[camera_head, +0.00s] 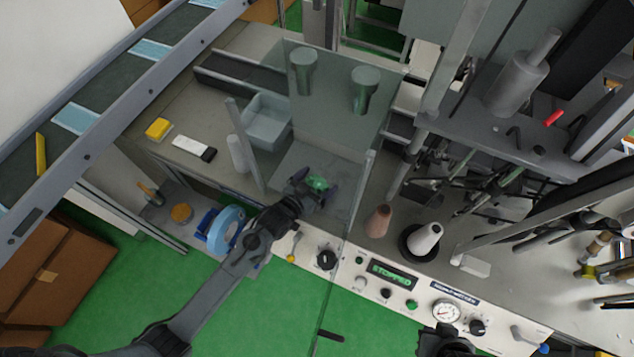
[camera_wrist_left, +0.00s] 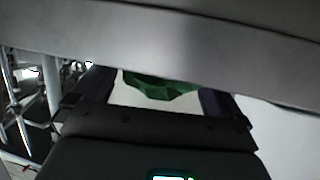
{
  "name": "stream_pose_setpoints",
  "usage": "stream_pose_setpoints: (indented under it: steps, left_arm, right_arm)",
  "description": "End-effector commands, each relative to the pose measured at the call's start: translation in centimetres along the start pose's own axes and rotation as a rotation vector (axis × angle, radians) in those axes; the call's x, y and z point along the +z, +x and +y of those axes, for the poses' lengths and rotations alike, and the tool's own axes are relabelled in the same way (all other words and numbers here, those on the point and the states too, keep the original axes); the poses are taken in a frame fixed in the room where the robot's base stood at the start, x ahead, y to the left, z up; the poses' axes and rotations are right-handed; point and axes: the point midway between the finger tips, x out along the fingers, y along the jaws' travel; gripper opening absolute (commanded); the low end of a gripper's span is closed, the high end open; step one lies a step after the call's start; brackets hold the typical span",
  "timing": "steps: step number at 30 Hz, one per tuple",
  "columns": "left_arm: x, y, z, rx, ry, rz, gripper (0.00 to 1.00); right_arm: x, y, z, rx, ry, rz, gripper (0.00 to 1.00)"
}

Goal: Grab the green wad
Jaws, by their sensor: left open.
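The green wad (camera_head: 317,183) is a small crumpled lump on the grey surface behind the clear panel, near the middle of the head view. My left gripper (camera_head: 316,189) is open, with its fingers on either side of the wad. In the left wrist view the wad (camera_wrist_left: 160,86) sits between the two dark fingers of the left gripper (camera_wrist_left: 155,95), partly hidden by a grey bar across the top. I cannot tell whether the fingers touch it. Part of a dark gripper or arm, likely my right (camera_head: 440,340), shows at the bottom edge; its fingers are not clear.
A clear panel (camera_head: 335,130) stands around the work area. A grey bin (camera_head: 266,122) is behind left. The control panel (camera_head: 392,274) reads STOPPED. A conveyor (camera_head: 100,95) with blue masks runs along the left.

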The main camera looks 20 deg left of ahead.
Motion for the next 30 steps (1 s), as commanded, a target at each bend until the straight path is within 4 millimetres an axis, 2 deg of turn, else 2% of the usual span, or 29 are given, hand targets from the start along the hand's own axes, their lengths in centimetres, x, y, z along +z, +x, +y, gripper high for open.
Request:
stream_pose_setpoints:
  steps: [8, 16, 26, 30]
  left_arm:
    - [0.02, 0.20, 0.00, 0.000, 0.000, -0.001, 0.98]
    - [0.03, 0.18, 0.00, 0.000, 0.000, -0.001, 0.57]
    - [0.02, 0.17, -0.01, 0.000, 0.000, -0.001, 0.55]
    - [-0.57, 0.00, -0.02, 0.000, 0.000, 0.000, 0.55]
  right_arm:
    - [0.06, 0.03, 0.14, 0.004, -0.006, -0.001, 0.00]
    - [0.10, 0.05, 0.27, 0.009, -0.011, -0.002, 0.00]
    - [0.08, 0.05, 0.20, 0.006, -0.008, -0.002, 0.00]
    - [0.02, -0.05, 0.12, 0.004, -0.004, -0.002, 0.00]
